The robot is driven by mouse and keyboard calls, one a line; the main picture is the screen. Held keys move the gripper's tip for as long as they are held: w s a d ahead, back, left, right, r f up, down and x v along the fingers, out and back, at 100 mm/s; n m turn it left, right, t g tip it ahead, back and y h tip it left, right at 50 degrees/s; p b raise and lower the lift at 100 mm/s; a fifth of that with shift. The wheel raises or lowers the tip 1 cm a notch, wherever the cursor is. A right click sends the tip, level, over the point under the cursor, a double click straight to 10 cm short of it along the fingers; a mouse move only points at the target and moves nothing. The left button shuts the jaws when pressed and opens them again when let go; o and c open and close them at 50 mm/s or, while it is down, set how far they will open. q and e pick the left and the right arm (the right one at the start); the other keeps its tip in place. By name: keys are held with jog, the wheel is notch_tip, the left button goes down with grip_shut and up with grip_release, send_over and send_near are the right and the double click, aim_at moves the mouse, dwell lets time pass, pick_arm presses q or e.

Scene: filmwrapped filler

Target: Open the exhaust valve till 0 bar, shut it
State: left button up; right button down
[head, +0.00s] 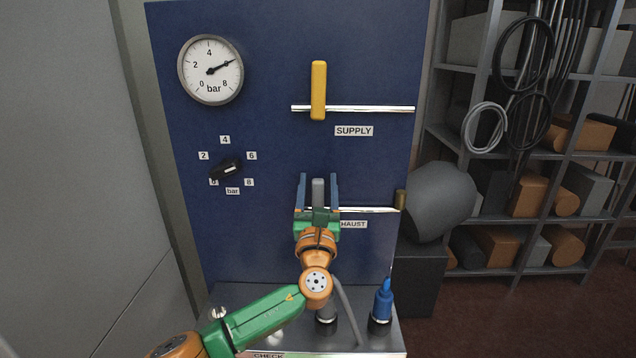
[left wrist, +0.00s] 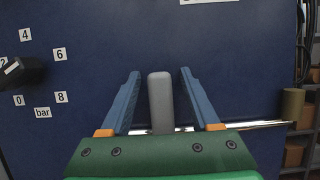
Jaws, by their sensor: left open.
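The grey exhaust valve lever (head: 318,190) stands upright, across its horizontal pipe (head: 365,209) on the blue panel; the EXHAUST label below is partly hidden by my gripper. My left gripper (head: 317,180) is open, with one blue finger on each side of the lever. The left wrist view shows the lever (left wrist: 160,102) between the fingers, with visible gaps on both sides. The round pressure gauge (head: 210,70) is at the upper left, its needle pointing up and right, near where 6 lies. My right gripper is not in view.
A yellow supply lever (head: 318,90) stands upright across the upper pipe. A black knob (head: 226,168) with number labels is at the left. A blue-topped object (head: 383,304) stands on the ledge below. A grey rounded tank (head: 440,202) and shelves are at the right.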

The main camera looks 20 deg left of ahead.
pick_arm(q)
jog(key=shift+s+r, duration=0.15)
jog(key=shift+s, duration=0.05)
jog(key=shift+c, duration=0.4)
grip_shut()
dwell(0.8)
